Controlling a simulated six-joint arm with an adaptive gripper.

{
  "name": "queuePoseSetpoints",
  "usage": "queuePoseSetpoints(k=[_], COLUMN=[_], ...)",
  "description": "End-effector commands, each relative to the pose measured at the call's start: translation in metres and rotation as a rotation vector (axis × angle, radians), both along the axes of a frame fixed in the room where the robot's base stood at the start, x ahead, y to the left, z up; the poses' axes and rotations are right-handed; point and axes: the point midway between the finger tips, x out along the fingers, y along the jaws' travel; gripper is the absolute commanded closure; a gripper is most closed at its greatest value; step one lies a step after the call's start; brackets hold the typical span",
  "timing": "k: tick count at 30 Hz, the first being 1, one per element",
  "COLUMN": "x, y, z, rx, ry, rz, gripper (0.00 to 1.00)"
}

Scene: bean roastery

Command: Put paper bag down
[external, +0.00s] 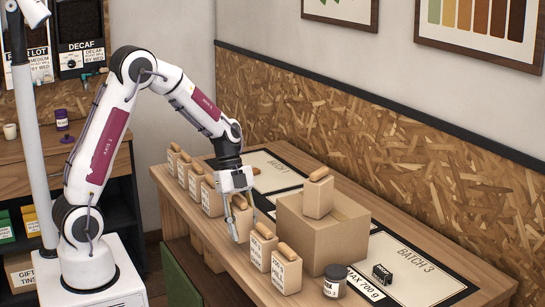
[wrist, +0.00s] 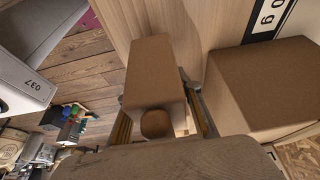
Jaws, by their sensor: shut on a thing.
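A brown paper bag (external: 242,217) with a rolled top is between the fingers of my gripper (external: 245,231), which is shut on it. The bag is upright, in line with the other bags along the table's front side. I cannot tell whether its base touches the table. In the wrist view the bag (wrist: 155,72) lies between my gripper's two fingers (wrist: 163,105), with part of it hidden by the gripper body. The wooden table (external: 222,243) is below it.
A cardboard box (external: 306,239) stands right of the held bag, with another bag (external: 319,197) on it. It also shows in the wrist view (wrist: 265,88). Bags (external: 262,248) (external: 286,270) stand nearer, others (external: 211,196) behind. A dark jar (external: 335,281) is near the front edge.

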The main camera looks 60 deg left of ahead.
Motion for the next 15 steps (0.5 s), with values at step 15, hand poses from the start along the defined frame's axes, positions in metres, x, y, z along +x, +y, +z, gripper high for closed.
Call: queuePoseSetpoints(k=[15], x=[0.013], y=[0.0], z=[-0.03], rx=[0.0], ry=[0.0], rz=[0.0], gripper=[0.9])
